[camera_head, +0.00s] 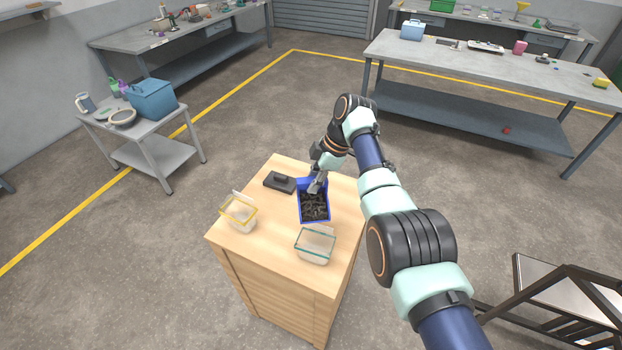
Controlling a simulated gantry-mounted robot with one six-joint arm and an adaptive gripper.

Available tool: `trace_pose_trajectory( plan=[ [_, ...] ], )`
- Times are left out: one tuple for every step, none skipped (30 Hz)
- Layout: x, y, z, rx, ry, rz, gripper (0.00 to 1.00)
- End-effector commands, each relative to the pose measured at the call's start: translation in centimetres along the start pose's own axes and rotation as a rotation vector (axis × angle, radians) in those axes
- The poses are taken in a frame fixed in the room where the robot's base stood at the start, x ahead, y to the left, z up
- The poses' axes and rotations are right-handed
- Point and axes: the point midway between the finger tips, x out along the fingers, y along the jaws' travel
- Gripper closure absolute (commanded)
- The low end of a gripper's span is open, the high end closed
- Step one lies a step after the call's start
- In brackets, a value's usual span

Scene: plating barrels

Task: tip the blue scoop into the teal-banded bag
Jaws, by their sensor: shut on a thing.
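The blue scoop (302,214) is an open box-like scoop filled with dark small parts. It is over the middle of the wooden cabinet top; I cannot tell whether it touches the surface. My gripper (317,187) is shut on the scoop at its far end, and the fingers partly hide that end. The teal-banded bag (315,245) is a clear, open-topped bag with a teal rim. It stands upright near the cabinet's front right edge, just in front of the scoop. The scoop appears level.
A yellow-banded clear bag (239,213) stands at the cabinet's left edge. A dark block-like device (280,182) lies behind it, left of the scoop. The wooden cabinet top (272,245) is bare between the bags. A dark metal frame (560,300) stands at lower right.

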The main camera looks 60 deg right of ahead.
Motion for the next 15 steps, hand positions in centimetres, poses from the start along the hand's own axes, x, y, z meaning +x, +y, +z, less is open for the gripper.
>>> trace_pose_trajectory(
  plan=[
    [-0.26, 0.03, -0.07, -0.001, 0.000, 0.005, 1.00],
    [-0.24, 0.03, -0.05, -0.002, 0.000, 0.007, 1.00],
    [-0.20, 0.03, 0.00, -0.003, 0.000, 0.010, 1.00],
    [-0.16, 0.03, 0.03, -0.004, 0.000, 0.013, 1.00],
    [-0.13, 0.02, 0.06, -0.005, 0.000, 0.015, 1.00],
    [-0.11, 0.02, 0.10, -0.006, 0.000, 0.018, 1.00],
    [-0.10, 0.02, 0.12, -0.007, 0.000, 0.021, 1.00],
    [-0.06, 0.01, 0.15, -0.007, 0.000, 0.023, 1.00],
    [0.01, -0.03, 0.21, -0.008, 0.000, 0.026, 1.00],
    [0.02, -0.03, 0.23, -0.009, 0.000, 0.028, 1.00],
    [0.02, -0.04, 0.25, -0.010, 0.000, 0.031, 1.00],
    [0.05, -0.06, 0.29, -0.011, 0.000, 0.034, 1.00],
    [0.11, -0.10, 0.33, -0.011, 0.000, 0.035, 1.00],
    [0.13, -0.12, 0.37, -0.012, 0.000, 0.037, 1.00],
    [0.12, -0.12, 0.39, -0.013, 0.000, 0.041, 1.00]
  ],
)
